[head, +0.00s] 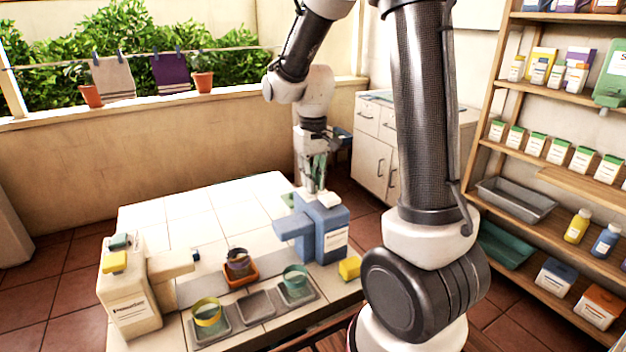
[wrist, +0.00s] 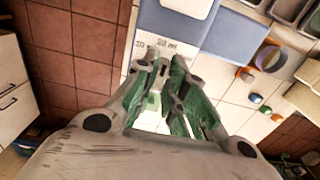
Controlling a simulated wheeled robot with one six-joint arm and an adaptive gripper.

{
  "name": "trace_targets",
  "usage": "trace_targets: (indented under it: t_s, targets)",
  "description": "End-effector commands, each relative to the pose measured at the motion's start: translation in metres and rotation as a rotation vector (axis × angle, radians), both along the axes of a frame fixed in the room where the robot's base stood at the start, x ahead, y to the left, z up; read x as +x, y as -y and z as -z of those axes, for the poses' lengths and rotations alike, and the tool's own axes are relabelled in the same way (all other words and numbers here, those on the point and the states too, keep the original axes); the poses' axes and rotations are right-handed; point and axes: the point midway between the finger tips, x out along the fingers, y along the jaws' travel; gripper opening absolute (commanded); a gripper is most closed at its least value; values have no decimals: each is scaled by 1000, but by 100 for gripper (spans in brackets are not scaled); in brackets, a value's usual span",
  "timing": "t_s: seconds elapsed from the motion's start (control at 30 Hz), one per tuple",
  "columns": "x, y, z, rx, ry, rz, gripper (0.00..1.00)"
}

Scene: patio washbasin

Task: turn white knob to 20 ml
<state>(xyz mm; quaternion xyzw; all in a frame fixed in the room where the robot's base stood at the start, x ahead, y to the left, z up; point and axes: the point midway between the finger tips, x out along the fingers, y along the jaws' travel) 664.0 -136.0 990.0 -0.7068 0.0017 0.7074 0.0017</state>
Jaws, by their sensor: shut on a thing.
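The blue dispenser (head: 328,232) stands on the tiled counter, with a pale label on its front. It also shows in the wrist view (wrist: 150,20). The white knob (head: 328,199) shows as a pale piece on top of it. My gripper (head: 318,188) points down onto the dispenser's top and is shut on the knob. In the wrist view my gripper's green-grey fingers (wrist: 165,66) mostly hide the knob. Just past the fingertips, a pale scale plate (wrist: 168,43) carries a "20 ml" mark and a partly hidden mark to its left. I cannot tell which mark the knob points at.
A cream dispenser (head: 128,300) with a yellow part stands at the counter's left. Between the dispensers are a brown cup (head: 238,262), a yellow-rimmed cup (head: 208,312) and a teal cup (head: 296,281). A yellow block (head: 349,268) sits beside the blue dispenser. Shelves stand right.

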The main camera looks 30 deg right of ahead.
Motion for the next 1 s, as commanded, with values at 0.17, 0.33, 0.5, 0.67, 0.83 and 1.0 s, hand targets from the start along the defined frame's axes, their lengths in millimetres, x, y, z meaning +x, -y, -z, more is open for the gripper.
trace_targets:
  t_s: [0.17, 0.33, 0.5, 0.67, 0.83, 1.0]
  targets:
    - [1, 0, -1, 0, 2, -1, 34]
    - [0, 0, 0, 0, 2, -1, 34]
    - [1, 0, -2, 0, 2, -1, 34]
    - [2, 0, -23, 0, 7, -1, 34]
    - [2, 0, -61, 0, 8, -1, 34]
    - [1, 0, -96, 0, 5, -1, 34]
